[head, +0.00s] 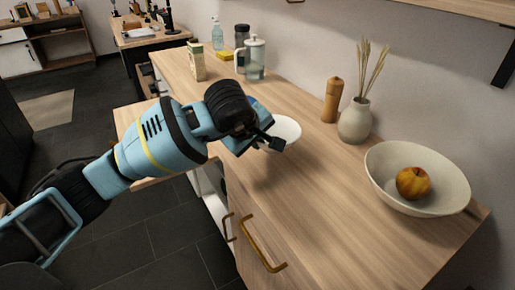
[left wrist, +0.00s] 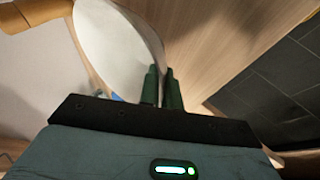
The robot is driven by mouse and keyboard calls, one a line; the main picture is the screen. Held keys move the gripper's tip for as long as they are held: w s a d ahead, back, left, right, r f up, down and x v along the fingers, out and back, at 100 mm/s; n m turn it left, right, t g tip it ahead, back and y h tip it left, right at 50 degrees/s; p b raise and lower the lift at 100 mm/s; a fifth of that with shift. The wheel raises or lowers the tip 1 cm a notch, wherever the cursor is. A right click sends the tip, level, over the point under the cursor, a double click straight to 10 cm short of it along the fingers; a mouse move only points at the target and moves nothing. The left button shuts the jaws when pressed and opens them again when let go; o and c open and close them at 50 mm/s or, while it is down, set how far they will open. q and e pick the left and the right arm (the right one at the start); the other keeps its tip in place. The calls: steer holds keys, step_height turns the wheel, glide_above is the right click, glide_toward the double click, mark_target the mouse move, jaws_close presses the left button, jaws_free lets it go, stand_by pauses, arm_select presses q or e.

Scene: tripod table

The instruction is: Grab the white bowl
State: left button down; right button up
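The small white bowl (head: 287,128) is at the middle of the wooden counter, partly hidden behind my left gripper (head: 270,139). In the left wrist view the white bowl (left wrist: 112,45) fills the upper left, with its rim running down to the fingers. The two dark green fingers of my left gripper (left wrist: 163,88) are close together, with the bowl's rim in the narrow gap between them. They look shut on the rim. I cannot tell whether the bowl touches the counter. My right gripper is not in view.
A larger cream bowl (head: 376,173) holding an apple (head: 413,183) stands at the right. A vase (head: 355,122) and a wooden mill (head: 332,101) stand near the wall. A glass pitcher (head: 255,60) and a carton (head: 196,61) are farther back. The counter's front right is clear.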

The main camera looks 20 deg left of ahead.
arm_select(q)
steer(key=s+a+r, duration=0.1)
steer(key=s+a, duration=0.1)
steer(key=s, duration=0.5)
steer(key=s+a+r+b, duration=0.1)
steer(key=s+a, duration=0.2)
steer(key=s, duration=0.5)
steer(key=shift+a, duration=0.35)
steer(key=shift+r, duration=0.1)
